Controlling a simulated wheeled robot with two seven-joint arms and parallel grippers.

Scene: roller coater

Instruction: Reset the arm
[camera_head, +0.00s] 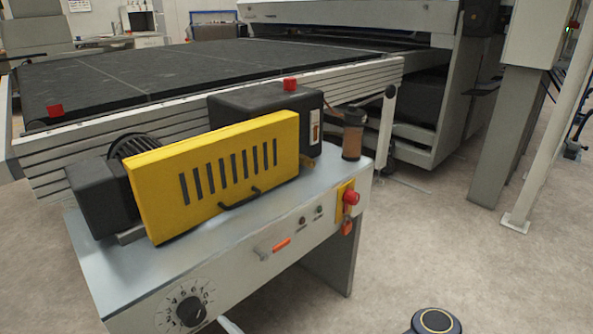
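Neither of my grippers shows in the head view, so I cannot see their state or whether they hold anything. The roller coater (215,168) stands in front of me, with a yellow slotted cover and black housings on a grey metal bench (260,225). Its black numbered dial (191,311) is at the front left. An orange-tipped lever (281,244) is on the front panel, and a red emergency button (350,196) on a yellow plate is at the right corner.
A large machine with a dark belt table (180,72) stands behind the bench. A brown cylinder (352,135) stands on the bench's back right. Grey posts (505,140) rise at the right. The floor (450,240) right of the bench looks mostly clear.

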